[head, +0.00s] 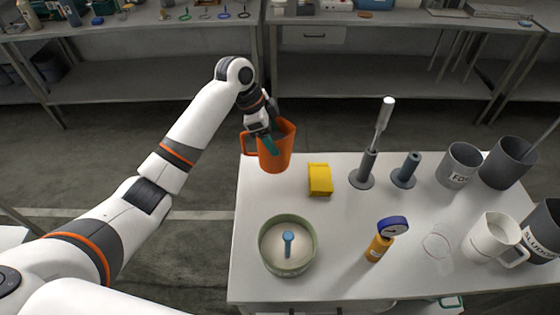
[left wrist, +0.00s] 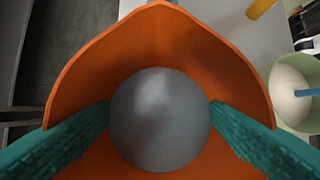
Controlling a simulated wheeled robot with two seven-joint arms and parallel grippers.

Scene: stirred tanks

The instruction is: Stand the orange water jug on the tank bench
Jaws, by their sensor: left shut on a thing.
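The orange water jug (head: 277,158) is upright at the far left corner of the white tank bench (head: 210,0). Its handle points left. I cannot tell whether its base touches the bench top. My left gripper (head: 268,143) is shut on the jug, with teal fingers at its near upper side. In the left wrist view the orange jug (left wrist: 165,45) fills the middle between the teal fingers, with a round grey area inside it. The lower part of the jug is hidden there. My right gripper is not in view.

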